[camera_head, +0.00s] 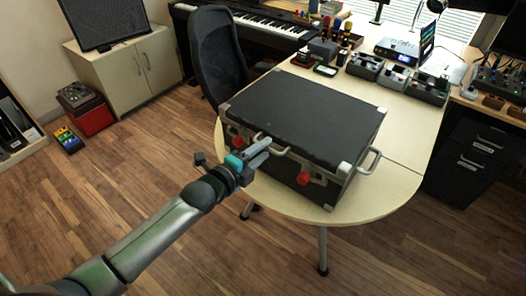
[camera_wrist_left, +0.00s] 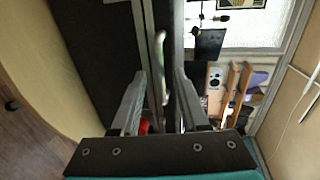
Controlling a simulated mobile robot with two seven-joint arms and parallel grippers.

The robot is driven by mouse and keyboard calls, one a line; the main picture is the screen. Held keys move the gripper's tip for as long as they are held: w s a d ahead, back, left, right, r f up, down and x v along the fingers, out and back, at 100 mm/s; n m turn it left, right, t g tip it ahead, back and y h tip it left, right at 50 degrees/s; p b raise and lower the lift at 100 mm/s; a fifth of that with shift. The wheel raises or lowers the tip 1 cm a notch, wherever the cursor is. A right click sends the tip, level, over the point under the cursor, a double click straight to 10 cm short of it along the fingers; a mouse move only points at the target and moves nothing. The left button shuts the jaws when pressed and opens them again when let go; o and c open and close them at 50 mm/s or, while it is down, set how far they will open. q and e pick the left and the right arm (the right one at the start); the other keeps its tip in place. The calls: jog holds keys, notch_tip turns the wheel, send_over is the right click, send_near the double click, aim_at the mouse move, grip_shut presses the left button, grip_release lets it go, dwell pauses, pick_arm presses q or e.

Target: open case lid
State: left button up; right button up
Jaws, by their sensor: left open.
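The black case (camera_head: 305,112) with silver corners lies flat on the table, its lid shut. It also fills the upper left of the left wrist view (camera_wrist_left: 98,50). Two red latches (camera_head: 303,178) (camera_head: 238,141) sit on its front face. A metal front handle (camera_head: 285,150) is between them, and a side handle (camera_head: 371,161) is at the right end. My left gripper (camera_head: 262,148) is at the front edge, close to the front handle. In the left wrist view its fingers (camera_wrist_left: 160,88) are apart, with a pale bar between them; contact cannot be told. My right gripper is not seen.
The wooden table (camera_head: 395,190) has bare surface in front and to the right of the case. Several dark devices (camera_head: 430,88) stand behind it. An office chair (camera_head: 215,58) is close at the back left.

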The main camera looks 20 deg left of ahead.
pick_arm(q)
jog(key=shift+w+d, duration=0.15)
jog(key=shift+w, duration=0.05)
jog(key=shift+c, duration=0.3)
grip_shut()
dwell(1.1)
